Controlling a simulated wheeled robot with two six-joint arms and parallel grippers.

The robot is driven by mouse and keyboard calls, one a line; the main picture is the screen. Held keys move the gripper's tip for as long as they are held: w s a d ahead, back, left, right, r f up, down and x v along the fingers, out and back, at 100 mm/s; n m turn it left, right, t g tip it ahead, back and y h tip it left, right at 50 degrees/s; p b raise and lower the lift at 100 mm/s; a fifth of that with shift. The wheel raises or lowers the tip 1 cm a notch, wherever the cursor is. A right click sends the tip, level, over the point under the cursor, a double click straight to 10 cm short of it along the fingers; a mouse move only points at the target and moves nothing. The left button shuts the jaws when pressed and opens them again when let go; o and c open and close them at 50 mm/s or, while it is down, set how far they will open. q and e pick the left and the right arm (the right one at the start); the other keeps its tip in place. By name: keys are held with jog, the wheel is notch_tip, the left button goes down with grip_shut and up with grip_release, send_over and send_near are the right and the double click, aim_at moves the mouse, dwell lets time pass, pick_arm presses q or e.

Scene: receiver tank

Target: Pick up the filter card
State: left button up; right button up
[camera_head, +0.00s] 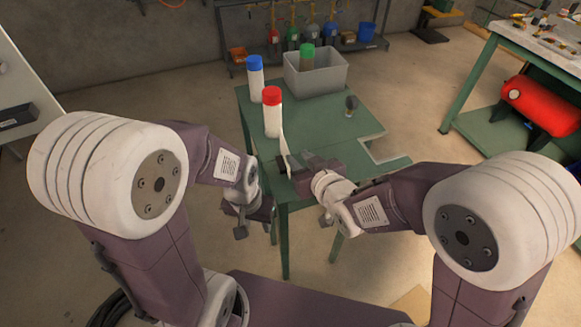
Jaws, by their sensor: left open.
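A thin white upright piece, which looks like the filter card (284,138), shows nearly edge-on in front of the red-capped bottle. Its lower end is between the fingers of my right gripper (289,164), which looks shut on it above the front part of the green table (325,130). Whether the card touches the table is hard to tell. My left gripper (243,221) is open and empty, low at the table's front left corner, below and left of the card.
A red-capped bottle (272,115), a blue-capped bottle (255,79) and a grey bin (318,76) with a green-capped bottle (307,57) stand on the table. A small dark object (351,104) is at right.

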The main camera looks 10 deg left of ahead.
aim_at(285, 154)
jog(key=x, duration=0.5)
jog(key=shift+a+b, duration=0.2)
jog(key=shift+b, duration=0.1)
grip_shut()
dwell(1.1)
